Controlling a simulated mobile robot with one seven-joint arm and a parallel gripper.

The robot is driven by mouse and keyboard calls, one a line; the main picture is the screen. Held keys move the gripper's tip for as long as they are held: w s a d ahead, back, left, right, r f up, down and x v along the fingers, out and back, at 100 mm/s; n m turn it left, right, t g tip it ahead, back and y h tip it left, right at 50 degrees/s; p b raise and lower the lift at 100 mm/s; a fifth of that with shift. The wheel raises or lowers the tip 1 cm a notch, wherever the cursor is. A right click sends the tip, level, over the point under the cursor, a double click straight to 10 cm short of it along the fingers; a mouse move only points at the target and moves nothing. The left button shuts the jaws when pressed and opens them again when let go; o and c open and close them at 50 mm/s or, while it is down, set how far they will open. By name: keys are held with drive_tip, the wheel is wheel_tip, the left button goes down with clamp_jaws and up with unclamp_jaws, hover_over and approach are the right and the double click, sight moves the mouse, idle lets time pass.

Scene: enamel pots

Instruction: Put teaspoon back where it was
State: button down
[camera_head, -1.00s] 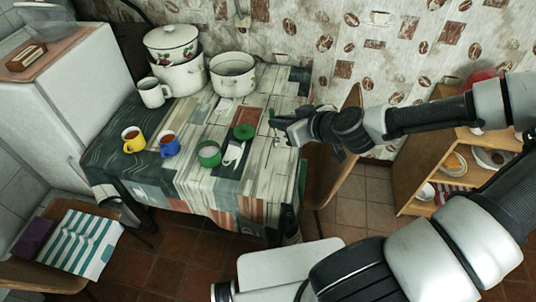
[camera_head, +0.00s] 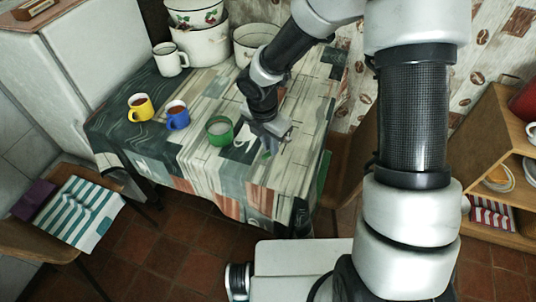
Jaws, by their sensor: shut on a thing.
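My gripper (camera_head: 270,143) points down over the right part of the patterned table, just right of the green mug (camera_head: 219,131). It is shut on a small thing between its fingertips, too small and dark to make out. I cannot pick out a teaspoon clearly anywhere. A white mark or small object beside the green mug is partly covered by my gripper. The green mug looks pale inside.
A white mug (camera_head: 170,60) and white enamel pots (camera_head: 200,45) stand at the table's back. The table's front strip (camera_head: 185,165) is free. A wooden chair stands close to the table's right side. A shelf (camera_head: 490,150) is at the far right.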

drive_tip(key=w+r+n+t, duration=0.1)
drive_tip(key=w+a+r+n+t+b, duration=0.2)
drive_tip(key=w+n, duration=0.1)
drive_tip(key=shift+f, duration=0.1)
wheel_tip(320, 180, down, 10)
drive_tip(key=b, duration=0.4)
drive_tip(key=shift+s+r, duration=0.15)
drive_tip(key=shift+r, duration=0.05)
drive_tip(key=c, duration=1.8)
unclamp_jaws()
